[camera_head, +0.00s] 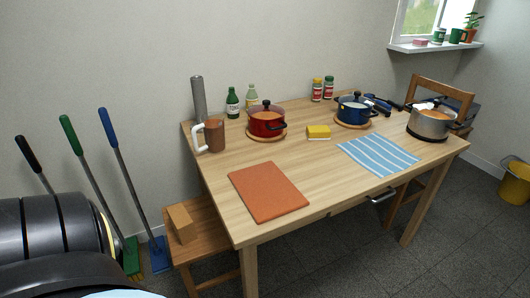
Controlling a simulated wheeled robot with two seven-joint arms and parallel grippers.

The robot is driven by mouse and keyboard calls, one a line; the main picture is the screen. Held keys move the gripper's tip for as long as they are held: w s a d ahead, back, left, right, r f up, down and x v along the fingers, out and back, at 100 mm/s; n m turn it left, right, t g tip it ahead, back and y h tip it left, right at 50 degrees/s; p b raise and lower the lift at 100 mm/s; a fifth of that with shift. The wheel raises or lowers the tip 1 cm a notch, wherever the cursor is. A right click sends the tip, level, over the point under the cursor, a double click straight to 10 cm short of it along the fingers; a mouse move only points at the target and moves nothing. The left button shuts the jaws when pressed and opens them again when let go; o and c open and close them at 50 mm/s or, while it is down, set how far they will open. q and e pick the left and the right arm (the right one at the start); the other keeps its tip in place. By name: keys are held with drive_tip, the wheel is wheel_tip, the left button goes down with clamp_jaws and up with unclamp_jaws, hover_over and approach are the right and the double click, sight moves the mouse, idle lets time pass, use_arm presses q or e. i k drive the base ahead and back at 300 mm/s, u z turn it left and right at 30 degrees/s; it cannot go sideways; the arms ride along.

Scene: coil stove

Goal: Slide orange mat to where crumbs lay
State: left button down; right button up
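The orange mat (268,191) lies flat at the front left of the wooden table (222,222), close to its front edge. Nothing rests on the mat. I can make out no crumbs on the tabletop at this size. Neither of my grippers shows in the head view. Dark rounded parts at the lower left appear to be my own left arm, away from the mat.
A red pot (267,123), brown mug (214,137), yellow sponge (318,131), blue pot (353,109) and steel pot (430,123) stand behind or right. A striped blue cloth (378,154) lies right. Bare wood separates mat and cloth. A bench (205,231) stands left.

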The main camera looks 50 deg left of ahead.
sight(266, 191)
drive_tip(key=u, duration=0.5)
drive_tip(key=i, duration=0.9)
drive_tip(key=u, duration=0.85)
